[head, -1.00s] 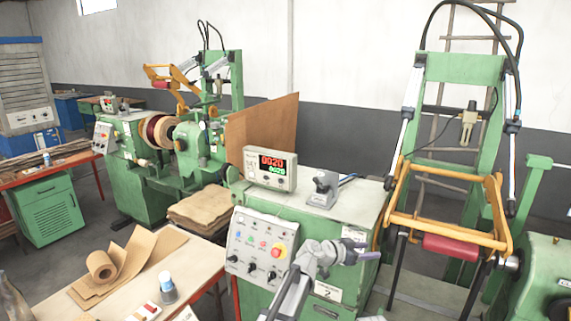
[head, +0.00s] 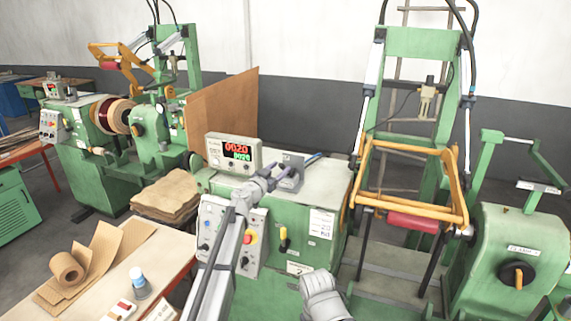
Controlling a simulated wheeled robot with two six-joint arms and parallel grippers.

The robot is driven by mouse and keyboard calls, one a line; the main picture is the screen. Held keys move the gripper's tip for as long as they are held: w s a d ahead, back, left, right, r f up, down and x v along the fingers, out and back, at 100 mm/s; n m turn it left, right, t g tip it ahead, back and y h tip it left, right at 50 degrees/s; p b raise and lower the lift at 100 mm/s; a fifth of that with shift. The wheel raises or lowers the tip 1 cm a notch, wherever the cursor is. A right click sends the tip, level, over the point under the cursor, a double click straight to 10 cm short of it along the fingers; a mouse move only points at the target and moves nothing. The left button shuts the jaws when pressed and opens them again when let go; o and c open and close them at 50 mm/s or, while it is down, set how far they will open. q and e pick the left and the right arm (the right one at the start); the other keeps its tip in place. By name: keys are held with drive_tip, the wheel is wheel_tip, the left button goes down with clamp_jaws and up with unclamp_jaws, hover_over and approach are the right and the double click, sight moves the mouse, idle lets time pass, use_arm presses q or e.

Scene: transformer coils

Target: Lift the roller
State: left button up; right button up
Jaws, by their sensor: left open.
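The red roller (head: 412,222) hangs low in a yellow frame (head: 412,147) on the green machine at the right. My left gripper (head: 277,175) is open at the front of a small grey lever box (head: 291,169) on top of the machine's control cabinet. It overlaps the box in the picture, and I cannot tell whether they touch. The left gripper is well to the left of the roller. A grey part of my other arm shows at the bottom centre, but its gripper is not visible.
A counter display (head: 233,152) stands left of the lever box, with a button panel (head: 249,238) on the cabinet front below. A brown board (head: 222,110) rises behind the display. A table (head: 150,262) with a paper roll (head: 67,268) stands at the lower left.

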use_arm(q)
drive_tip(key=x, duration=0.5)
drive_tip(key=shift+w+d, duration=0.1)
drive_tip(key=shift+w, duration=0.05)
clamp_jaws()
idle(1.2)
